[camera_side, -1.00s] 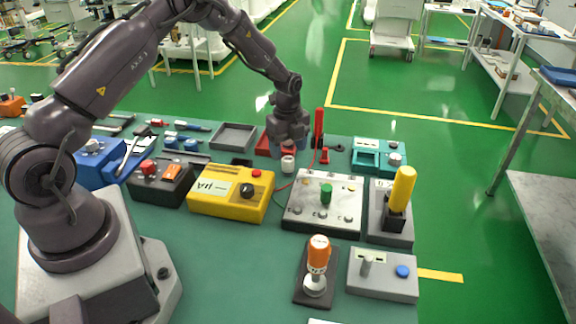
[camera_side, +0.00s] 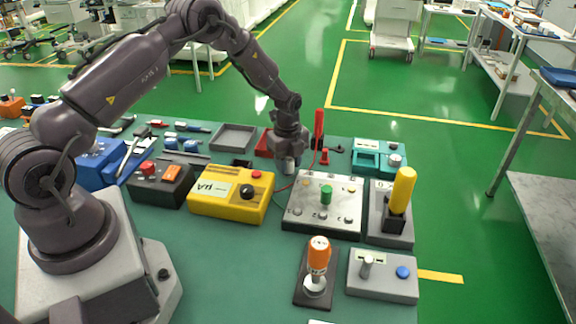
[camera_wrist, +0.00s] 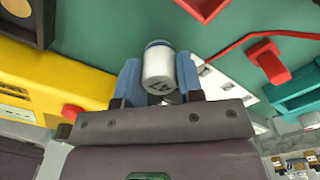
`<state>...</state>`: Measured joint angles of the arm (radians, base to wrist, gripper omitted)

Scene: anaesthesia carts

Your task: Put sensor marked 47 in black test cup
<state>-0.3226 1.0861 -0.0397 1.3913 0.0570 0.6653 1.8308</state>
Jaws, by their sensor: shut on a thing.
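The sensor is a small white cylinder (camera_wrist: 158,68) with a blue-grey rim, and its marking reads 47, upside down in the wrist view. My gripper (camera_wrist: 159,80) has its two blue fingers on either side of the sensor and is shut on it. In the side view my gripper (camera_side: 288,166) points down just behind the white panel, with the sensor's pale lower end (camera_side: 289,168) at its tip. I cannot tell whether the sensor touches the mat. I cannot surely pick out the black test cup; a black holder (camera_side: 393,220) under a yellow handle stands on a grey box at the right.
A yellow meter (camera_side: 228,206) lies left of my gripper and a white panel with a green knob (camera_side: 322,214) in front. An upright red rod (camera_side: 319,128) and teal box (camera_side: 378,154) stand right. A grey tray (camera_side: 234,137) lies behind. Bare green mat (camera_side: 240,260) is in front.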

